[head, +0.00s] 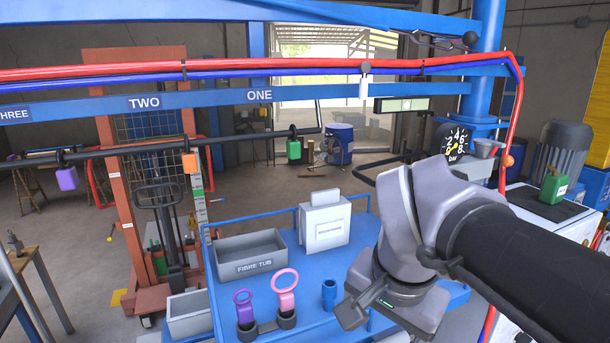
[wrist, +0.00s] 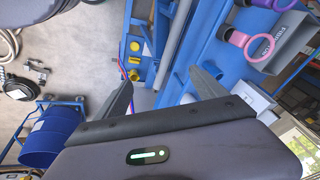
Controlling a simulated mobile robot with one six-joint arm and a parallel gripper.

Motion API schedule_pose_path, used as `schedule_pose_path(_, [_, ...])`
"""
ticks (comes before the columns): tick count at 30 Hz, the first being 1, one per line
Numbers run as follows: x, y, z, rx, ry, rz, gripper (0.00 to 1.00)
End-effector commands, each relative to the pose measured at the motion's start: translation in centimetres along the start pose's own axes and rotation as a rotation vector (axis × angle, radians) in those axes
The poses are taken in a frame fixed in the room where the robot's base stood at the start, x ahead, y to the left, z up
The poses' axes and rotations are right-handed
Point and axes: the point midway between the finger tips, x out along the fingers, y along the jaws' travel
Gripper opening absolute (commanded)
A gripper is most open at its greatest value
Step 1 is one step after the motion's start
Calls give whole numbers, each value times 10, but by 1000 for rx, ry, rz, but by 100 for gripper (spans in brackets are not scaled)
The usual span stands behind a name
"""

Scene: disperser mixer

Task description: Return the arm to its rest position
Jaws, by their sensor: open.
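My arm comes in from the right in the head view, its grey wrist bent downward over the blue platform (head: 352,238). My gripper (head: 352,318) hangs at the platform's front right, near a small blue cup (head: 329,294). In the wrist view, the two dark fingers of my gripper (wrist: 163,86) stand well apart with nothing between them. Blue framework and floor lie beyond them. Part of the gripper is hidden behind my wrist in the head view.
A grey fibre tub (head: 262,266), a white box (head: 325,225), a purple ring tool (head: 245,308) and a pink ring tool (head: 286,290) occupy the platform. Red and blue hoses (head: 300,68) run above. A pressure gauge (head: 456,142) and green can (head: 553,185) stand right.

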Motion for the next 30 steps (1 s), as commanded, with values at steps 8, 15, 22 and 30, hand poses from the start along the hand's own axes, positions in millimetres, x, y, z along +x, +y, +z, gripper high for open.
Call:
schedule_pose_path(8, [1, 45, 65, -235, 111, -272, 81])
schedule_pose_path(15, [90, 71, 105, -284, 144, -312, 81])
schedule_pose_path(22, [201, 98, 144, -276, 110, -294, 81])
schedule_pose_path(30, [327, 129, 188, -267, 70, -270, 81])
